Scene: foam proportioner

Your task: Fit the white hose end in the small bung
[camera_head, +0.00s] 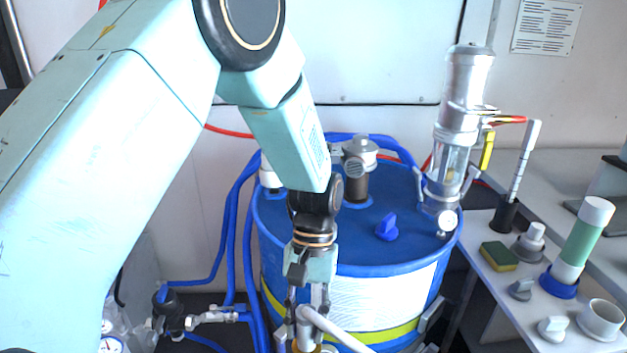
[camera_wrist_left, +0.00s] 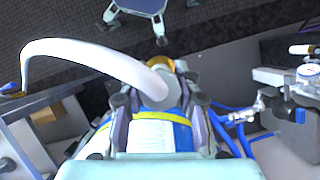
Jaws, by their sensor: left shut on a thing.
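My left gripper (camera_head: 306,318) is shut on the white hose end (camera_head: 305,318), in front of the blue drum (camera_head: 345,250) and below its lid. In the left wrist view the white hose (camera_wrist_left: 90,52) curves away to the left, and its grey end (camera_wrist_left: 168,88) sits between the fingers of the gripper (camera_wrist_left: 160,105). A brass-yellow ring shows just beyond the end. On the drum lid are a blue winged plug (camera_head: 386,228) and a grey fitting (camera_head: 358,168). I cannot tell which is the small bung; the arm covers part of the lid. My right gripper is not in view.
A clear-bodied metal pump (camera_head: 455,140) stands at the lid's right rim. Blue hoses (camera_head: 235,235) run left of the drum. The right bench (camera_head: 515,290) holds a sponge (camera_head: 499,256), a green-white cylinder (camera_head: 584,240) and several small fittings. Gauges and valves stand low at left.

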